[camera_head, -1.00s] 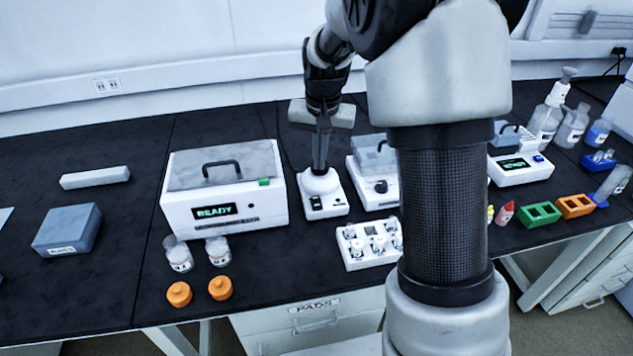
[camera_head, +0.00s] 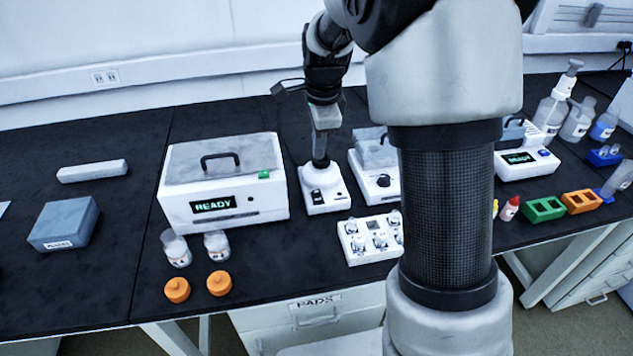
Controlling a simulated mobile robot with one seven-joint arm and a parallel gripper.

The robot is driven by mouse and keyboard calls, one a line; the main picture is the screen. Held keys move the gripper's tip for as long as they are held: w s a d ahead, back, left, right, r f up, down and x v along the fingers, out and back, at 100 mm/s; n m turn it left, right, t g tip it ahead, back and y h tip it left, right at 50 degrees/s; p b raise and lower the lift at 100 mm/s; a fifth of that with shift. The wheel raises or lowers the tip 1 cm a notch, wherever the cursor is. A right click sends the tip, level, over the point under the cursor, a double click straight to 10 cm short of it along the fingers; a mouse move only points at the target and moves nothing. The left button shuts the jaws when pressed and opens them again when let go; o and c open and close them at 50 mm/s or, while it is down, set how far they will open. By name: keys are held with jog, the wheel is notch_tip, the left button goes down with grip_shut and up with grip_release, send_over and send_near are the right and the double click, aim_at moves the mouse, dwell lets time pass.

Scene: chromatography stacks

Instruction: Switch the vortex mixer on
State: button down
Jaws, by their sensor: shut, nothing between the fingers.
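The vortex mixer (camera_head: 330,200) is the small white unit on the black bench, between the large white READY box and another white instrument. A black rocker switch (camera_head: 317,197) shows on its front left; I cannot tell which way it is set. My gripper (camera_head: 320,158) points down over the mixer's top, behind the switch as seen here. Its fingers are shut and hold nothing. The fingertips overlap the dark top of the mixer, and I cannot tell whether they touch it.
The READY box (camera_head: 222,185) stands close on the left. A white instrument with a black knob (camera_head: 384,181) is close on the right. A white vial rack (camera_head: 372,240) sits in front right. Two jars (camera_head: 177,250) and orange caps (camera_head: 219,283) are front left. My arm hides part of the bench.

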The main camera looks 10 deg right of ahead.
aim_at(316, 190)
jog(key=f+b, duration=0.1)
jog(key=f, duration=0.3)
jog(key=w+f, duration=0.1)
jog(key=f, duration=0.3)
jog(key=w+f+b, duration=0.1)
jog(key=f, duration=0.4)
jog(key=shift+w+b, duration=0.25)
jog(key=shift+b, duration=0.05)
jog(key=shift+w+f, duration=0.1)
jog(key=shift+f, duration=0.3)
jog(key=shift+w+g+p, duration=0.15)
jog(key=shift+g+p, duration=0.15)
jog(key=shift+p, duration=0.5)
jog(key=shift+f+b, duration=0.3)
jog(key=shift+b, duration=0.05)
jog(key=shift+r, duration=0.1)
